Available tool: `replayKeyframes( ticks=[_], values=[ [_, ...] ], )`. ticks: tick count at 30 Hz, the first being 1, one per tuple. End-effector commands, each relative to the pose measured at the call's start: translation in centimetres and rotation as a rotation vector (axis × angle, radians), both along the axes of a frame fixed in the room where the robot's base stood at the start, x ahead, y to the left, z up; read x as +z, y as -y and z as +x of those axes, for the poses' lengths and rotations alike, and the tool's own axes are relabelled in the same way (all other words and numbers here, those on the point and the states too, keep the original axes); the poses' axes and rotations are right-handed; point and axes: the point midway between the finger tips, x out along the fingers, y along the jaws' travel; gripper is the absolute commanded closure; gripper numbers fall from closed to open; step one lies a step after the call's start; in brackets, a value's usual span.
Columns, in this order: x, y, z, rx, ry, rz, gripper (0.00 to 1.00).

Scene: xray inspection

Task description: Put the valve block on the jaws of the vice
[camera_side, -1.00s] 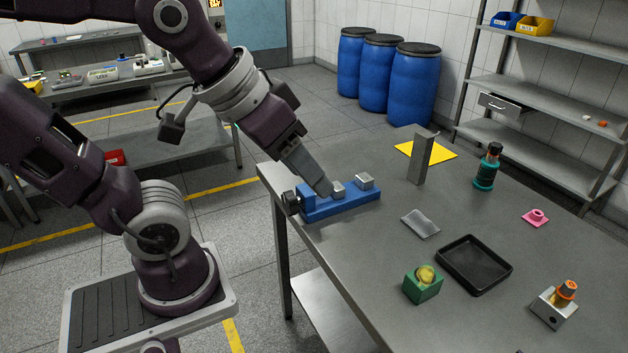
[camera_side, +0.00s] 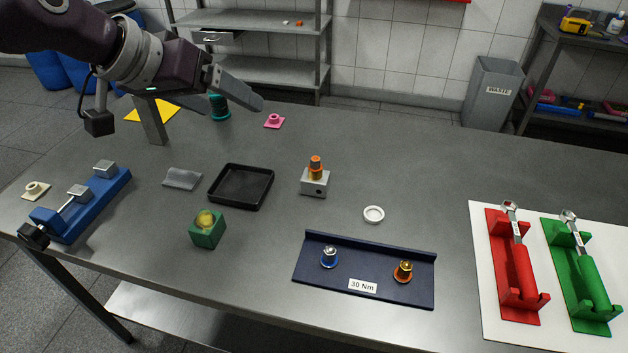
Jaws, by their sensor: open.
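The likely valve block (camera_side: 315,184) is a small silver block with a brass and orange fitting on top. It stands upright on the table right of the black tray. The blue vice (camera_side: 85,208) lies at the table's left end. Its two grey jaws (camera_side: 104,168) stand apart, with nothing on them. My gripper (camera_side: 252,98) is open, up and to the left of the block in the picture, well clear of the vice.
Red (camera_side: 500,265) and green (camera_side: 567,265) tool holders stand right.

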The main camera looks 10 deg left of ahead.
Motion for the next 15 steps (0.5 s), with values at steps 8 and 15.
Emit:
replayKeyframes(
  ticks=[8, 15],
  values=[
    [-18.0, 9.5, 10.4, 0.124, 0.139, 0.164, 0.18],
    [-23.8, 10.2, 11.5, 0.167, 0.197, 0.251, 0.18]
  ],
)
